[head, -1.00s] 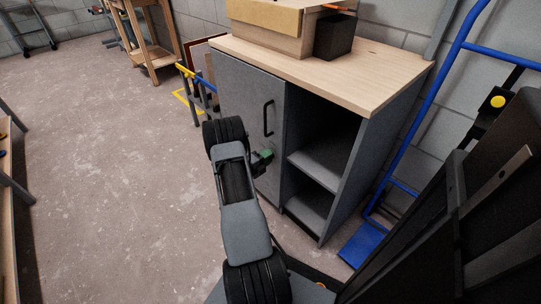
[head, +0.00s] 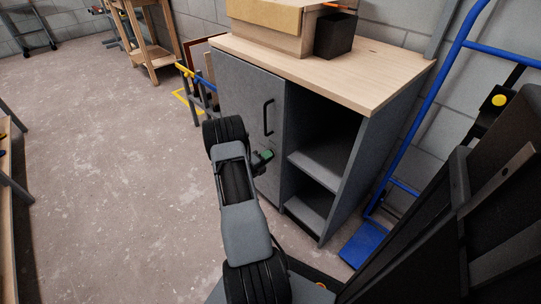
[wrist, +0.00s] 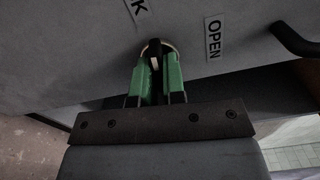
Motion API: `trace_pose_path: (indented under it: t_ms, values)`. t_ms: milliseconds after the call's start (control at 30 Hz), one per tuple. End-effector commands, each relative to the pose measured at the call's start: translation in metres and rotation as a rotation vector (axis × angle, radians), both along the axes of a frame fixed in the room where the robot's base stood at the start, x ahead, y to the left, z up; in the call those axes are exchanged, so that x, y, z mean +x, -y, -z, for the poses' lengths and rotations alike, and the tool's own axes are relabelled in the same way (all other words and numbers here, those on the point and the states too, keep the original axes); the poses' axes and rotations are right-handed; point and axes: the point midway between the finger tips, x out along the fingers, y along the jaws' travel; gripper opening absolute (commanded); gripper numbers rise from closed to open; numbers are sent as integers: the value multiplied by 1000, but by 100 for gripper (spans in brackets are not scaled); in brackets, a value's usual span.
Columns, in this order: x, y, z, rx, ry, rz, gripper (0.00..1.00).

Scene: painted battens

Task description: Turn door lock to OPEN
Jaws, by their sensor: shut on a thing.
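The grey cabinet door (head: 237,95) faces my arm, with a black bar handle (head: 268,117) on it. In the wrist view, the door lock (wrist: 153,48) is a small round piece with a dark knob on the door face. My gripper (wrist: 157,68) has green fingers shut on the knob, which partly hide it. A white OPEN label (wrist: 213,38) lies to the right of the lock. Another label (wrist: 138,10), cut off at the top edge, ends in K. In the head view my gripper (head: 264,155) is at the door below the handle, and the lock cannot be made out.
Open shelves (head: 322,160) are right of the door. A wooden box (head: 270,28) and a black bin (head: 335,36) stand on the cabinet top (head: 385,72). A blue hand truck (head: 362,243) is at the right. The floor (head: 110,190) to the left is clear.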

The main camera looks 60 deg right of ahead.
Motion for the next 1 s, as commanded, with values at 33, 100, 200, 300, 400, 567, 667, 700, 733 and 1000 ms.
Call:
trace_pose_path:
  t_ms: [33, 100, 200, 300, 400, 567, 667, 700, 733, 1000]
  values:
    - [0, 0, 2, -15, 44, 0, 0]
    - [0, 0, 2, -37, 109, 0, 0]
    - [0, 0, 2, -66, 196, 0, 0]
    - [0, 0, 2, -94, 278, 0, 0]
    - [0, 0, 2, -119, 355, 0, 0]
    - [0, 0, 2, -159, 472, 1, 0]
    - [0, 0, 1, -181, 534, 1, 0]
    - [0, 0, 1, -188, 554, 1, 0]
    - [0, 0, 1, -192, 566, 1, 0]
    - [0, 0, 0, -213, 631, 1, 0]
